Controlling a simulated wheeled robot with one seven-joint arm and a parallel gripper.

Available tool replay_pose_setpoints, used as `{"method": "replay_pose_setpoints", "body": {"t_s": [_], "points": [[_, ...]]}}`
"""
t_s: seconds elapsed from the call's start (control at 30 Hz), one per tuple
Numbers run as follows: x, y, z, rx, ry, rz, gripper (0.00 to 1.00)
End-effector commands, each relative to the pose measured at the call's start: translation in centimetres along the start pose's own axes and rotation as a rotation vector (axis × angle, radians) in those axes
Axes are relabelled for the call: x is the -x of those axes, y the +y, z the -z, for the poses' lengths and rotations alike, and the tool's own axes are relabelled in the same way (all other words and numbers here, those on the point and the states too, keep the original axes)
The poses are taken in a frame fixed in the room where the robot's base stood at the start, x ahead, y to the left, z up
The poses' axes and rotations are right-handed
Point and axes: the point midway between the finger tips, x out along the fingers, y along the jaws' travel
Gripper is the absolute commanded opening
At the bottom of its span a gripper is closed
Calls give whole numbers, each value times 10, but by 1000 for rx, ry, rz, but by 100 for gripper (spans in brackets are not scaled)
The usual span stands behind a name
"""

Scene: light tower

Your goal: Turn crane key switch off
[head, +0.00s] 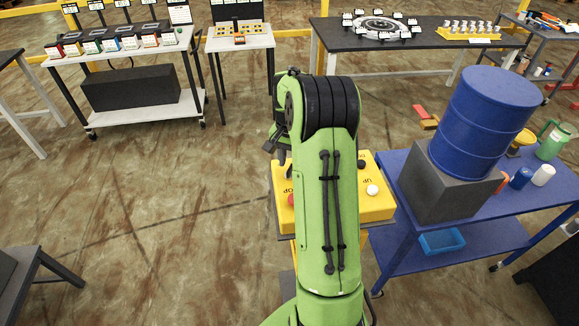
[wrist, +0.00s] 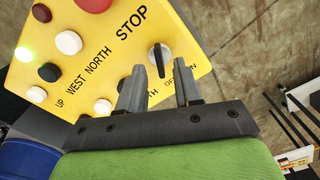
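The yellow crane control box (head: 377,210) stands on a stand in front of me, partly hidden by my green arm in the head view. In the wrist view the box face (wrist: 95,75) shows the words STOP, NORTH, WEST and UP. My gripper (wrist: 160,70) is open. Its two grey fingers lie either side of the switch in the picture, and nothing is held. I cannot tell whether they touch it. The head view mostly hides the gripper.
The box carries a red button (wrist: 93,3), several white and dark buttons, and a glowing green lamp (wrist: 23,54). A blue barrel (head: 488,120) stands on a dark block on the blue cart (head: 470,235) at right. Open floor lies to the left.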

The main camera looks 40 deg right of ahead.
Motion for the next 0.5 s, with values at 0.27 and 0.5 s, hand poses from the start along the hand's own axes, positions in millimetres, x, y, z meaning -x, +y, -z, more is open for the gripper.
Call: {"method": "replay_pose_setpoints", "body": {"t_s": [0.27,0.5], "points": [[-23,0,0,-1,1,1,34],[-23,0,0,0,1,0,23]]}}
